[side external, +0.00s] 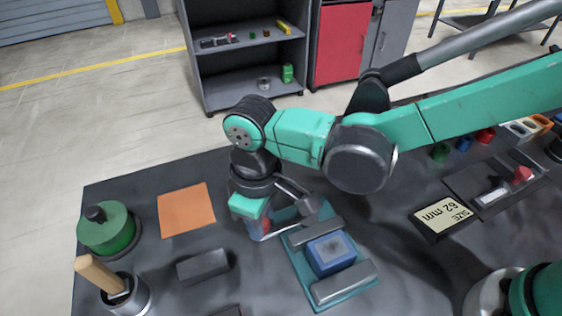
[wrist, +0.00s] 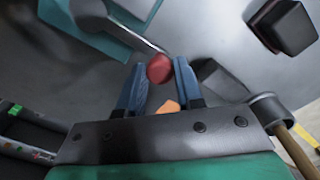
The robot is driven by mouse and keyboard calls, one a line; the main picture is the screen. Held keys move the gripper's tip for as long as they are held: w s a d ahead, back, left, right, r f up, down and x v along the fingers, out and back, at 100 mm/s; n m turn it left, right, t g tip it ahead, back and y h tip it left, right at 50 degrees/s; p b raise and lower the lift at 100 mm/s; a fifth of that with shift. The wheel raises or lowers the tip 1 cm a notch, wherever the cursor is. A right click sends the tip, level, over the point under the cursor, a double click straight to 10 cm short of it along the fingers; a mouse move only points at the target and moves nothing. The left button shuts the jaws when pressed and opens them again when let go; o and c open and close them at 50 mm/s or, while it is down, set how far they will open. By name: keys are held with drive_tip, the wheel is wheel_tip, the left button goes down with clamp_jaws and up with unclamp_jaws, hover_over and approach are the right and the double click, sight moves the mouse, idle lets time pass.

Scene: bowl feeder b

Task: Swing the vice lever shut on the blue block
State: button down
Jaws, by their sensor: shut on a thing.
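The vice (side external: 298,262) has a teal base and two grey jaw bars. The blue block (side external: 331,254) sits between the bars. The lever's red knob (wrist: 160,68) is between the blue fingers of my gripper (wrist: 160,88) in the wrist view, near the fingertips. The lever's thin metal rod (wrist: 136,36) runs from the knob up and left toward the vice's teal base (wrist: 75,32). In the side view my gripper (side external: 260,228) points down beside the vice's left end, shut on the knob, which is partly hidden by the fingers.
A black block (side external: 203,265) and an orange mat (side external: 186,210) lie left of my gripper. A green round pot (side external: 107,230) and a metal cup (side external: 126,296) with a wooden handle stand at the far left.

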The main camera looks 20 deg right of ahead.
drive_tip(key=shift+w, duration=0.1)
drive_tip(key=m, duration=0.1)
drive_tip(key=w+m, duration=0.2)
drive_tip(key=m, duration=0.1)
drive_tip(key=shift+w+d, duration=0.25)
drive_tip(key=w+m, duration=0.1)
drive_tip(key=m, duration=0.1)
drive_tip(key=w+d+m, duration=0.1)
drive_tip(key=shift+d+m, duration=0.1)
drive_tip(key=shift+m, duration=0.3)
drive_tip(key=d+m, duration=0.1)
drive_tip(key=w+m, duration=0.1)
drive_tip(key=m, duration=0.1)
drive_tip(key=shift+w+d, duration=0.3)
drive_tip(key=shift+d, duration=0.05)
drive_tip(key=shift+w+d+m, duration=0.25)
drive_tip(key=shift+d+m, duration=0.25)
drive_tip(key=shift+m, duration=0.45)
drive_tip(key=shift+w+d+m, duration=0.2)
drive_tip(key=shift+d+m, duration=0.3)
drive_tip(key=shift+m, duration=0.45)
drive_tip(key=shift+d, duration=0.1)
drive_tip(key=c, duration=0.6)
unclamp_jaws()
drive_tip(key=shift+o, duration=0.2)
